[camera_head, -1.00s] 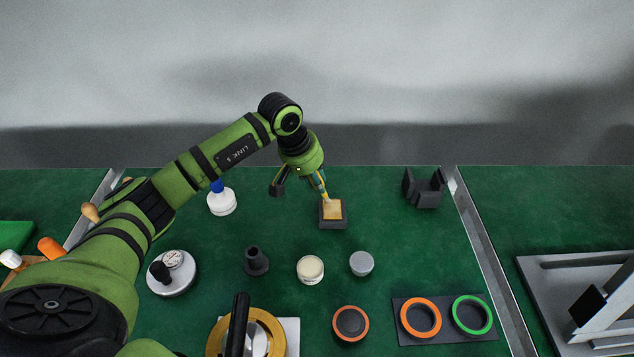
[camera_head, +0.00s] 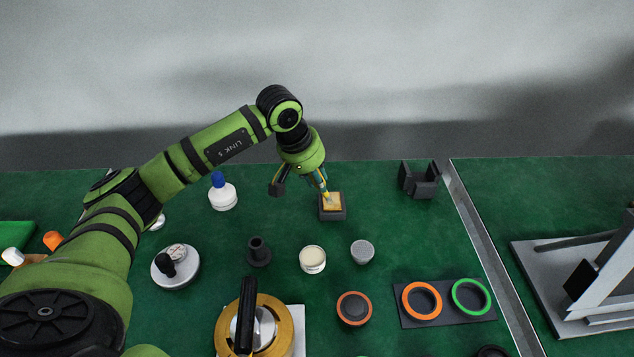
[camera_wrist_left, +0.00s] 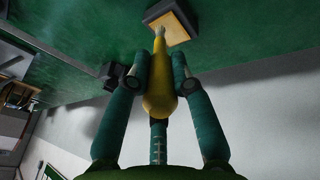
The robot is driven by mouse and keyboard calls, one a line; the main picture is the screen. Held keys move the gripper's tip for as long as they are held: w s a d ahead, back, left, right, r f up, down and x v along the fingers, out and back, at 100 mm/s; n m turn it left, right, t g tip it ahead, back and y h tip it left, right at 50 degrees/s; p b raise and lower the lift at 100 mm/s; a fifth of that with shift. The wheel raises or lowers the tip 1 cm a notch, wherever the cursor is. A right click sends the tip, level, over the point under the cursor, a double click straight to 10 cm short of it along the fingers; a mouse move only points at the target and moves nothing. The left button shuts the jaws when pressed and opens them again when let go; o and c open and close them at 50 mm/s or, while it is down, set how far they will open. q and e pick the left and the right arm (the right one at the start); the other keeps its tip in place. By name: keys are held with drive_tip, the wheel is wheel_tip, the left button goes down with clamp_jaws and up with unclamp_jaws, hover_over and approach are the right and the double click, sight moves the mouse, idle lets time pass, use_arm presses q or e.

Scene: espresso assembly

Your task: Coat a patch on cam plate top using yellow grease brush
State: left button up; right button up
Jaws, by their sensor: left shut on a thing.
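My left gripper (camera_head: 318,178) is shut on the yellow grease brush (camera_head: 325,192). The bristle end is over a small dark block with a tan top (camera_head: 332,203), which also shows in the left wrist view (camera_wrist_left: 172,27). The bristles look at or very near the tan surface; I cannot tell contact for sure. I cannot tell for certain whether this block is the cam plate. My right gripper is not in view.
A white bottle with a blue cap (camera_head: 222,195) stands left of the block. A dark bracket (camera_head: 420,180) stands to the right. Nearer are a cream-topped jar (camera_head: 312,260), a grey cup (camera_head: 362,251), a gold ring device (camera_head: 284,327) and orange and green rings (camera_head: 471,296).

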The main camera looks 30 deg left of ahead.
use_arm(q)
drive_tip(key=shift+w+a+r+p, duration=0.15)
drive_tip(key=shift+r+p, duration=0.2)
drive_tip(key=shift+r, duration=0.25)
drive_tip(key=shift+w+d+r+p, duration=0.1)
drive_tip(key=shift+r+p, duration=0.2)
drive_tip(key=shift+r, duration=0.3)
wheel_tip(320, 180, up, 3)
drive_tip(key=shift+s+f+p, duration=0.15)
drive_tip(key=shift+f+p, duration=0.05)
drive_tip(key=shift+p, duration=0.4)
drive_tip(key=shift+r, duration=0.25)
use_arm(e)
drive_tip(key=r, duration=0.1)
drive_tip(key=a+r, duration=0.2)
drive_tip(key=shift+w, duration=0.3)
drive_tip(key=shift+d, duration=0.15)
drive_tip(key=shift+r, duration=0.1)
